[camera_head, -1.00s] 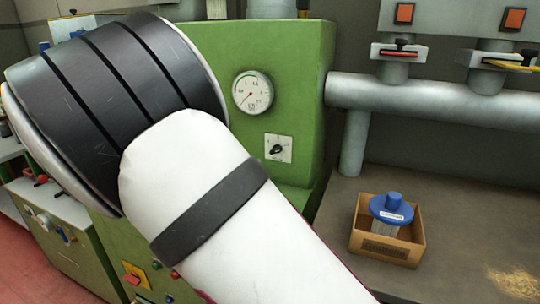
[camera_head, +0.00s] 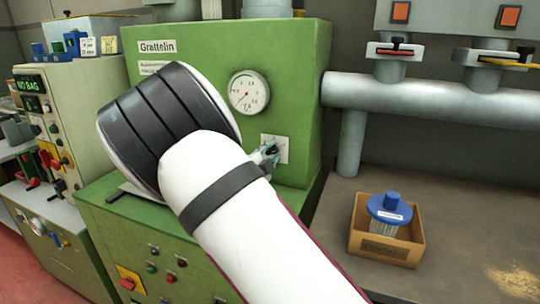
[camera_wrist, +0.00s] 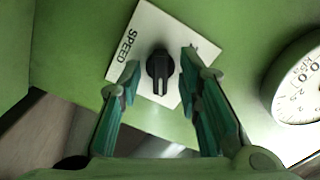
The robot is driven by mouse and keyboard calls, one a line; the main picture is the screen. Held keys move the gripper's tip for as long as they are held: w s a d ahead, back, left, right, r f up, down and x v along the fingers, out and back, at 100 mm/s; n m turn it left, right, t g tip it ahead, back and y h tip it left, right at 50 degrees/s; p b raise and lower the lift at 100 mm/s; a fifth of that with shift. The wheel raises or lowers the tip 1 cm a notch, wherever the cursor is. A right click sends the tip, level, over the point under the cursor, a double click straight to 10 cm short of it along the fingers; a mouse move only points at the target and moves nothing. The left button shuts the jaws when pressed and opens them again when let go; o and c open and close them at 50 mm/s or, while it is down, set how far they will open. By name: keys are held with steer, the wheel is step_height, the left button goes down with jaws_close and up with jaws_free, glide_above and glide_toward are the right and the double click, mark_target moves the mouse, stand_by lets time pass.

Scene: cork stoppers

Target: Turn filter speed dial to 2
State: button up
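The filter speed dial (camera_wrist: 160,68) is a black knob on a white plate (camera_wrist: 141,40) marked "SPEED" on the green machine. In the wrist view it stands between the two teal fingers of my gripper (camera_wrist: 157,85). The fingers are apart, with gaps on both sides of the knob, and I see no contact. The plate's numbers are partly hidden by the right finger, so the setting cannot be read. In the head view my gripper (camera_head: 268,153) is at the plate (camera_head: 283,148) and hides most of the dial.
A round pressure gauge (camera_head: 249,92) is just above the dial plate, and it shows at the right of the wrist view (camera_wrist: 300,85).

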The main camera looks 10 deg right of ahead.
steer(key=shift+w+d, duration=0.1)
steer(key=shift+w, duration=0.05)
steer(key=shift+c, duration=0.6)
jaws_close()
steer(key=shift+n, duration=0.4)
steer(key=n+p, duration=0.3)
steer(key=n, duration=0.2)
steer(key=shift+n, duration=0.4)
steer(key=n+p, duration=0.1)
steer(key=n, duration=0.4)
steer(key=shift+p, duration=0.3)
steer(key=shift+o, duration=0.6)
jaws_free()
